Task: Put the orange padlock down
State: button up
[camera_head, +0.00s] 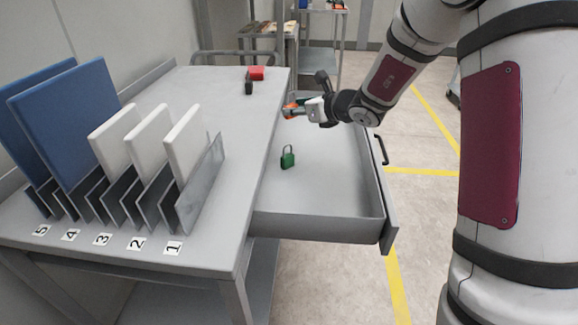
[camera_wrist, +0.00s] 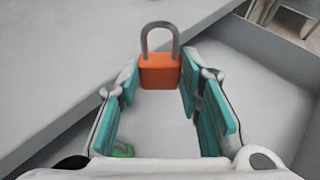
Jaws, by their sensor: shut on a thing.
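The orange padlock (camera_wrist: 160,70) has a grey shackle and sits between the fingertips of my gripper (camera_wrist: 160,82) in the wrist view. My gripper is shut on it, with the shackle pointing away from the palm. In the head view the gripper (camera_head: 300,109) is at the far part of the open drawer (camera_head: 335,200), near the table edge. Only a bit of the orange padlock (camera_head: 288,112) shows there. The gap between padlock and drawer floor cannot be told exactly.
A green padlock (camera_head: 288,157) stands in the drawer; part of it shows in the wrist view (camera_wrist: 122,150). On the grey table (camera_head: 225,110) are red (camera_head: 257,73) and black (camera_head: 249,88) items at the back and numbered slots with blue and white panels at left. The drawer's near floor is clear.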

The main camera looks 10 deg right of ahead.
aim_at(296, 152)
jog(key=shift+w+f+b, duration=0.2)
jog(key=shift+f+b, duration=0.65)
jog(key=shift+f, duration=1.85)
jog(key=shift+w+f+b, duration=0.15)
jog(key=shift+f+b, duration=0.65)
jog(key=shift+f, duration=1.9)
jog(key=shift+f, duration=0.2)
jog(key=o, duration=0.9)
jog(key=shift+o, duration=0.2)
jog(key=shift+r, duration=0.1)
jog(key=shift+r, duration=0.15)
jog(key=p+v, duration=0.2)
jog(key=v, duration=1)
